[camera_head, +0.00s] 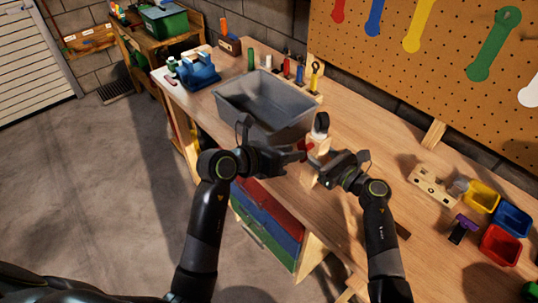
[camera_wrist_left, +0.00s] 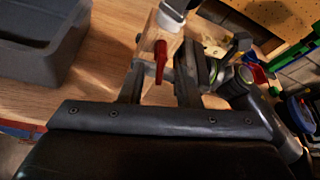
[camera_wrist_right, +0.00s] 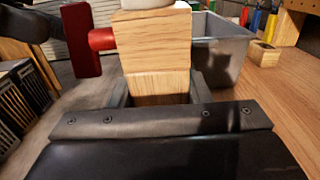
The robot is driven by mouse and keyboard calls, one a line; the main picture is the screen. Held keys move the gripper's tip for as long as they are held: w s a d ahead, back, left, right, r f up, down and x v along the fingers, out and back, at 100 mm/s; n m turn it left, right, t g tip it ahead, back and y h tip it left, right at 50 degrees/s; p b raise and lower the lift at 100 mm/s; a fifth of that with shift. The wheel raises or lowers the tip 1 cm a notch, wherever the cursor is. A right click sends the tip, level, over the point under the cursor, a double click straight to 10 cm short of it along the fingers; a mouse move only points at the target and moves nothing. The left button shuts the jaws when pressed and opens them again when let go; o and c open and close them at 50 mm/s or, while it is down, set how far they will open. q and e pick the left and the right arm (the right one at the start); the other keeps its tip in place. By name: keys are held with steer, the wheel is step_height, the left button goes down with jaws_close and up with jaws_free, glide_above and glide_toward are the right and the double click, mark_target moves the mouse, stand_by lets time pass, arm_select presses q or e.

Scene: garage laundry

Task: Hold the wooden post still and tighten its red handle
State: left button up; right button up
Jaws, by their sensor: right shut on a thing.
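The wooden post (camera_head: 318,148) stands upright on the workbench, with a pale block and a dark-and-grey part on top. Its red handle (camera_head: 306,146) sticks out of its left side; it also shows in the left wrist view (camera_wrist_left: 160,60) and as a red bar in the right wrist view (camera_wrist_right: 80,40). My right gripper (camera_wrist_right: 158,95) is shut on the post, one finger on each side. My left gripper (camera_wrist_left: 157,80) is open, its fingers on either side of the red handle with gaps visible. The post's foot is partly hidden by my grippers.
A grey bin (camera_head: 262,100) stands behind the left gripper. A blue vise-like tool (camera_head: 198,72) is at the far left. Yellow (camera_head: 482,195), blue (camera_head: 512,219) and red (camera_head: 501,245) bins and a wooden block (camera_head: 434,184) are at the right. The bench's front edge is close.

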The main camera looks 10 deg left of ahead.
arm_select(q)
steer(key=v, duration=0.7)
steer(key=shift+s+a, duration=0.3)
steer(key=shift+c, duration=0.3)
steer(key=shift+c, duration=1.1)
steer(key=shift+s+d+f+n, duration=0.1)
steer(key=shift+d+f+n, duration=0.1)
steer(key=shift+d+n, duration=0.1)
steer(key=shift+c, duration=1.3)
steer(key=f+n+h, duration=0.1)
steer(key=n, duration=0.1)
steer(key=s+d+f+n+h, duration=0.1)
steer(key=n, duration=0.1)
steer(key=s+d+f+n+h, duration=0.1)
steer(key=n+h, duration=0.1)
steer(key=shift+d+g, duration=0.25)
steer(key=shift+g, duration=0.15)
jaws_close()
steer(key=w+d+f+n+t+h, duration=0.2)
steer(key=w+d+n, duration=0.2)
steer(key=w+n, duration=0.3)
steer(key=shift+w+d+n, duration=0.15)
steer(key=shift+d+n, duration=0.15)
steer(key=shift+n, duration=0.6)
